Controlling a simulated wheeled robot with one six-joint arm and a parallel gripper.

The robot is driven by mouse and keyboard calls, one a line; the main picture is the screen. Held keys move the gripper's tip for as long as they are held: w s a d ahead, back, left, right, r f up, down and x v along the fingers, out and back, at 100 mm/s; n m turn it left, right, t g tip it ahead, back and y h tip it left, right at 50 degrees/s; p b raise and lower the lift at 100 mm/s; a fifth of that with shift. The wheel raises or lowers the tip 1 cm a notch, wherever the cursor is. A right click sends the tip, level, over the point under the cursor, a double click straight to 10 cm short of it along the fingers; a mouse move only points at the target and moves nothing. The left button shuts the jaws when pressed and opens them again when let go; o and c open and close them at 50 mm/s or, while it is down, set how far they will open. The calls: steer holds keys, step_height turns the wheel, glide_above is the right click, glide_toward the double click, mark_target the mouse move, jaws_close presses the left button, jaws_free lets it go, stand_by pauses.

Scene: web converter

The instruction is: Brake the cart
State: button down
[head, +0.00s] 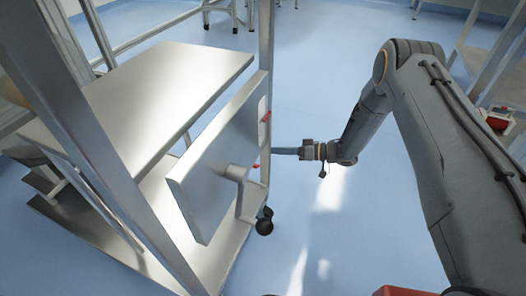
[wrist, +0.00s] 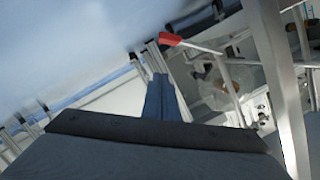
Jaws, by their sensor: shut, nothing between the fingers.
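The metal cart (head: 150,85) stands at the left in the head view, with shelves, upright posts and a flat panel (head: 215,160) on its near side. Two small red parts show at a post edge, an upper one (head: 266,117) and a lower one (head: 256,166). A dark caster (head: 264,222) is below. My gripper (head: 276,151) is shut and empty, pointing left at the post between the red parts; contact cannot be told. In the wrist view my shut fingers (wrist: 160,84) point up the picture, and a red-tipped lever (wrist: 170,39) is just beyond, slightly right, apparently apart from them.
Blue floor (head: 330,95) is open behind and below my arm. A second metal frame (head: 480,50) with a red-and-white item (head: 498,118) is at the right edge. In the wrist view a bright metal post (wrist: 277,70) runs close at the right.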

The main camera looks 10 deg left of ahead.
steer(key=d, duration=0.2)
steer(key=d+r+p, duration=0.1)
steer(key=d, duration=0.1)
steer(key=shift+d, duration=0.35)
